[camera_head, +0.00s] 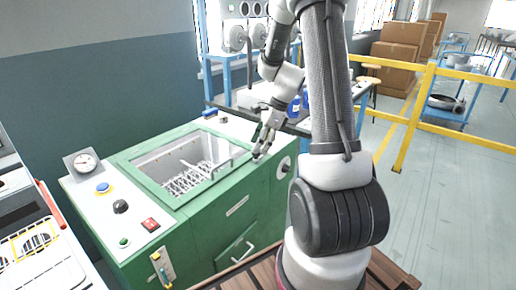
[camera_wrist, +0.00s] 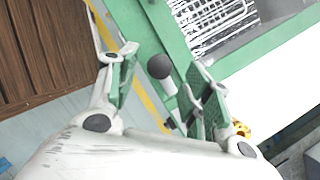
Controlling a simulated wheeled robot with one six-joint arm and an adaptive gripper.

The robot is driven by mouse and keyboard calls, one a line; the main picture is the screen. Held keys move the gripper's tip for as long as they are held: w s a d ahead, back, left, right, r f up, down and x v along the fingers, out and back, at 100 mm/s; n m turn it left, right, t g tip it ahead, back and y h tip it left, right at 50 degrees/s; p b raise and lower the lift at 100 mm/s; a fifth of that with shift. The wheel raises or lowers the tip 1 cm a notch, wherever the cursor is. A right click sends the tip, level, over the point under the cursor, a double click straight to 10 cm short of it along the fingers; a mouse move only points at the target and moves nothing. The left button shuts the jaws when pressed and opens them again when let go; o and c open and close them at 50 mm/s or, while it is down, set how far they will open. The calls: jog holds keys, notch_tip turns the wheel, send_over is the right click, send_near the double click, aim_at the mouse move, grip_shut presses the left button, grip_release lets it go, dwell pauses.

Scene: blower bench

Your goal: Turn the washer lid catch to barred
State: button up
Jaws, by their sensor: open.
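The washer is a green cabinet (camera_head: 235,212) with a white top and an open basin holding a wire rack (camera_head: 188,180). In the wrist view a dark ball knob on a pale stem (camera_wrist: 160,66), apparently the lid catch handle, stands by the green rim (camera_wrist: 165,25). My gripper (camera_head: 262,150) is over the basin's right front corner. In the wrist view my gripper (camera_wrist: 164,62) is open, with one finger on each side of the knob. I cannot tell whether either finger touches it. The catch's markings are not visible; in the head view the gripper hides the knob.
A gauge (camera_head: 82,162), a blue button (camera_head: 102,188), a black knob (camera_head: 120,206) and a red switch (camera_head: 150,224) are on the washer's left top. A yellow railing (camera_head: 420,100) stands at right.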

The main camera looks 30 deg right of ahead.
jog(key=shift+x, duration=1.1)
jog(key=c, duration=1)
jog(key=shift+c, duration=0.2)
jog(key=shift+w+n, duration=0.1)
jog(key=shift+n, duration=0.3)
jog(key=n+g, duration=0.1)
jog(key=n, duration=0.3)
jog(key=shift+w+g+y, duration=0.15)
jog(key=shift+g+y, duration=0.15)
jog(key=shift+g, duration=0.1)
jog(key=n, duration=0.2)
jog(key=n+g, duration=0.1)
jog(key=n, duration=0.1)
jog(key=shift+w+n+g, duration=0.15)
jog(key=shift+n+g, duration=0.15)
jog(key=n+g+h, duration=0.1)
jog(key=n, duration=0.3)
jog(key=shift+w+a, duration=0.1)
jog(key=n, duration=0.2)
jog(key=n+g+h, duration=0.1)
jog(key=n, duration=0.1)
jog(key=shift+a+h, duration=0.1)
jog(key=shift+h, duration=0.2)
jog(key=shift+n, duration=0.4)
